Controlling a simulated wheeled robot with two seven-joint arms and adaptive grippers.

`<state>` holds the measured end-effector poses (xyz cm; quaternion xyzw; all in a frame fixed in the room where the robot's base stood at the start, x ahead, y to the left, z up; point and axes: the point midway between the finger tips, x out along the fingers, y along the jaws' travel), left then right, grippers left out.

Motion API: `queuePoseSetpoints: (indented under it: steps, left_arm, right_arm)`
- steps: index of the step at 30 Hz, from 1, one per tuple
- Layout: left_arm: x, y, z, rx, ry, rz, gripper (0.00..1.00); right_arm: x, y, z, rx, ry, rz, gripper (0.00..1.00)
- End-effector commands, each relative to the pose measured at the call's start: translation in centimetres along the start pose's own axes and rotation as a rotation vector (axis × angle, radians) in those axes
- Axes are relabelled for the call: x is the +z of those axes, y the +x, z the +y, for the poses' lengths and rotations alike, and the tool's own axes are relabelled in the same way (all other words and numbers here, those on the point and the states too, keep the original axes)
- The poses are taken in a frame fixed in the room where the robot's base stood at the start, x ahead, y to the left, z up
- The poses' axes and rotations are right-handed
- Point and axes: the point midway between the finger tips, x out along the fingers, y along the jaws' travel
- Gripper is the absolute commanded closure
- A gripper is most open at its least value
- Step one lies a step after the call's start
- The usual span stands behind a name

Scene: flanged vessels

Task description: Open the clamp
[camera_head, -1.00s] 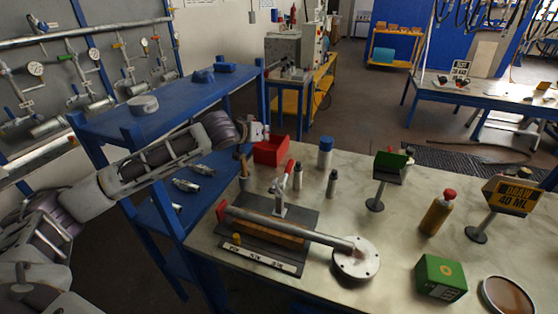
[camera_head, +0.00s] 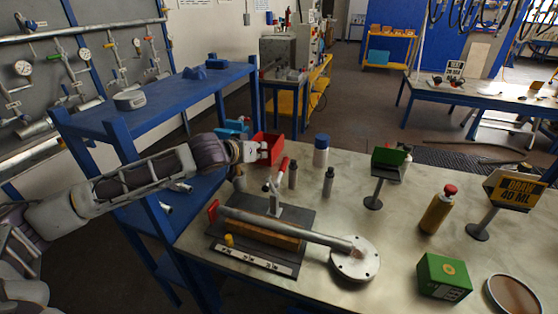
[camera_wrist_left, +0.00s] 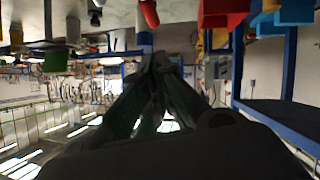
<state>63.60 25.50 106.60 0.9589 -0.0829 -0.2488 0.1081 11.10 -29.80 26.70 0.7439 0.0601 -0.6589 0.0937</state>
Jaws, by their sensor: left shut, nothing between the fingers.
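The clamp (camera_head: 274,204) stands on a dark base plate (camera_head: 222,250), its red-tipped handle (camera_head: 283,167) pointing up. A long metal pipe (camera_head: 290,230) with a round flange (camera_head: 355,262) at its right end lies across a wooden block at the clamp's foot. My left gripper (camera_head: 264,148) is beyond the handle and a little left of it, in front of the red bin, apart from the handle. In the left wrist view its fingers (camera_wrist_left: 158,70) are shut and empty. A red rounded end, probably the handle (camera_wrist_left: 149,13), shows above them. My right gripper is out of view.
The red bin (camera_head: 275,149) is close beside my left gripper. A blue shelf (camera_head: 165,93) is under and behind my arm. The table's middle right has some free room.

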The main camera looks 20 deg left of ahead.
Motion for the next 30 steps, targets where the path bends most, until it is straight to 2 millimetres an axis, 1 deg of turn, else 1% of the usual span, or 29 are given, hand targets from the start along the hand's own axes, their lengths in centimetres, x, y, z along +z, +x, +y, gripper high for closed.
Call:
queuePoseSetpoints:
  steps: [1,3,6,7,11,18,21,26,30]
  left_arm:
    - [0.0,0.0,0.0,0.0,0.0,0.001,1.0]
    - [-0.1,0.0,0.0,0.0,0.0,0.001,1.0]
    - [-0.1,0.0,0.0,0.0,0.0,0.001,1.0]
    - [-0.1,0.0,0.0,0.0,0.0,0.001,1.0]
    - [-0.1,0.0,0.0,0.0,0.0,0.001,1.0]
    - [-0.1,0.8,0.0,-0.001,-0.001,0.001,1.0]
    - [-0.1,1.4,0.0,0.001,-0.002,0.001,1.0]
    - [-0.1,2.8,0.1,0.001,-0.002,0.0,1.0]
    - [-0.2,4.2,0.0,0.001,-0.001,0.002,1.0]
  right_arm:
    - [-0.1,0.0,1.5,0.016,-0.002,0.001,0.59]
    - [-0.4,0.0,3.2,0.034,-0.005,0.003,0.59]
    - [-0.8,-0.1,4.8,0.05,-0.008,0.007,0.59]
    - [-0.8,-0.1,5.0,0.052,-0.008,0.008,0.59]
    - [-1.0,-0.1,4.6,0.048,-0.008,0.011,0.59]
    - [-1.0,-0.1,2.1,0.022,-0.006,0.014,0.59]
    - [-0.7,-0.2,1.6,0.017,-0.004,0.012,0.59]
    - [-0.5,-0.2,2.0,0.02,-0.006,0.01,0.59]
    - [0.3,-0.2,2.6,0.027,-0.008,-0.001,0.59]
